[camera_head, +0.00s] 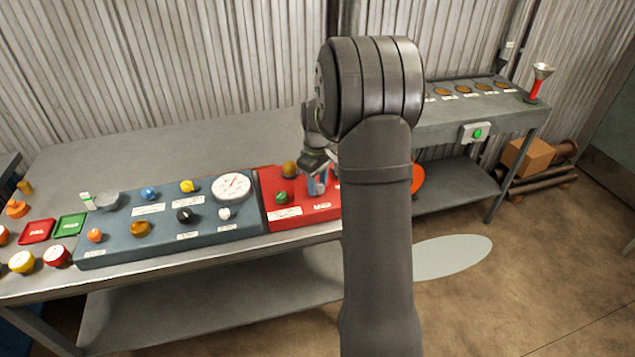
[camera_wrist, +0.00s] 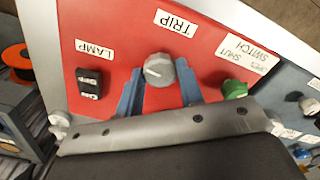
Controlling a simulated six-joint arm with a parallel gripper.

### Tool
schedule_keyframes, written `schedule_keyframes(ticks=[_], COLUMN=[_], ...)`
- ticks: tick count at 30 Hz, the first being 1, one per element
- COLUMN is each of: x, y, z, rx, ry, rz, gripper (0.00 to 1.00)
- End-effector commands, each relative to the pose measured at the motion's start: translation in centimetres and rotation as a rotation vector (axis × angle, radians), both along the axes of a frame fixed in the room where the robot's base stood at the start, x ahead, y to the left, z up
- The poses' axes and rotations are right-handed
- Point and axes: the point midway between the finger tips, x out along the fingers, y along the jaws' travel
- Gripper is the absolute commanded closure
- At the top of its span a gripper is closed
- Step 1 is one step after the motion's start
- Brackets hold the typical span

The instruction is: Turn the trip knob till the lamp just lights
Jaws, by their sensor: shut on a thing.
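The trip knob (camera_wrist: 159,70) is a grey round knob with a pale pointer line, on a red panel (camera_wrist: 120,25) beside the TRIP label. My gripper (camera_wrist: 160,72) has its two blue fingers on either side of the knob and is shut on it. In the head view my gripper (camera_head: 318,183) is over the red panel (camera_head: 305,212), partly behind my arm, and the knob is hidden there. A LAMP label (camera_wrist: 95,48) stands beside a black block (camera_wrist: 88,82) with pale lettering in the wrist view. I see no lit lamp there.
A green knob (camera_wrist: 234,89) is close to the right finger, by a switch label. An amber dome (camera_head: 289,169) stands at the red panel's back left. A blue-grey panel (camera_head: 165,225) with several knobs and a dial gauge (camera_head: 231,186) is to the left.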

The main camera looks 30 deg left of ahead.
Motion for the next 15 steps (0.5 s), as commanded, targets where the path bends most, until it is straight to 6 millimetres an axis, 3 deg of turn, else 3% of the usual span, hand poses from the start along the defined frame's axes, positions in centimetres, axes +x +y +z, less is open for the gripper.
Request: schedule_keyframes(ticks=[15], x=[0.02], y=[0.01], z=[0.07], rx=[0.000], ry=[0.000], rz=[-0.333], gripper=[0.89])
